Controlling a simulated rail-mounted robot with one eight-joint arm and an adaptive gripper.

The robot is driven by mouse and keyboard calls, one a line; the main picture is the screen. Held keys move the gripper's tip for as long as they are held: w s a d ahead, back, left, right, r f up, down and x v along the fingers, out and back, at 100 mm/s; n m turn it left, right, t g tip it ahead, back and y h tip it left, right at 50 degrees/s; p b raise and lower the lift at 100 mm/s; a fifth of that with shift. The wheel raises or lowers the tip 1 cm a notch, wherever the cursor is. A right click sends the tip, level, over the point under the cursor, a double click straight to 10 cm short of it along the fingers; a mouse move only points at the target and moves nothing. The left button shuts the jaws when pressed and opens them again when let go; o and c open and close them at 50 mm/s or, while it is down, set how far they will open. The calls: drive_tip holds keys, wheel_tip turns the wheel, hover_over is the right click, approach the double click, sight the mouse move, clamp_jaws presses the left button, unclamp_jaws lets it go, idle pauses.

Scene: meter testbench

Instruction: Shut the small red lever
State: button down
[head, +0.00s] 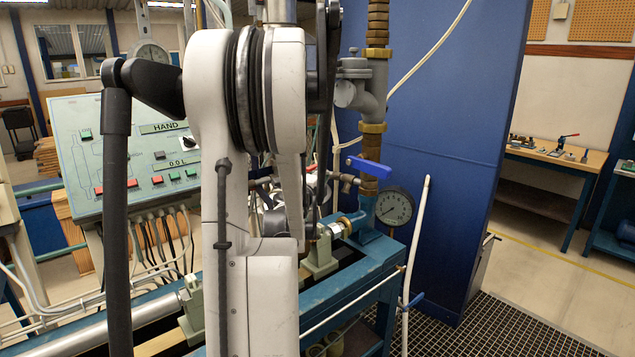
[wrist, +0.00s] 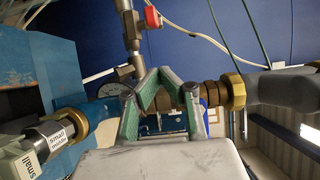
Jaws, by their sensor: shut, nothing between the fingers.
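The small red lever (wrist: 152,17) shows at the top of the wrist view. It sits at the right side of a thin metal pipe with a valve fitting (wrist: 131,42). My gripper (wrist: 165,74) has green-padded fingers that meet at their tips, with nothing between them. In the picture the tips are below and slightly right of the red lever, apart from it. In the head view my arm covers the middle, and neither the gripper nor the red lever can be made out.
A blue lever (head: 368,167) and a pressure gauge (head: 394,206) are right of my arm. A brass-jointed pipe (wrist: 235,91) runs close behind the fingers. A control panel (head: 130,150) stands left. A fitting labelled "small" (wrist: 55,140) is at lower left in the wrist view.

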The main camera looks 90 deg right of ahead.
sight(315, 167)
drive_tip(key=w+d, duration=0.1)
drive_tip(key=d, duration=0.1)
drive_tip(key=w+d, duration=0.1)
drive_tip(key=shift+w+d, duration=0.3)
drive_tip(key=shift+d, duration=0.1)
drive_tip(key=shift+w, duration=0.1)
drive_tip(key=shift+w+d+f+b, duration=0.1)
drive_tip(key=shift+w+d+b, duration=0.1)
drive_tip(key=shift+w+b, duration=0.2)
drive_tip(key=shift+w+d+f+b, duration=0.15)
drive_tip(key=shift+w+b, duration=0.15)
drive_tip(key=shift+w, duration=0.15)
drive_tip(key=shift+r, duration=0.25)
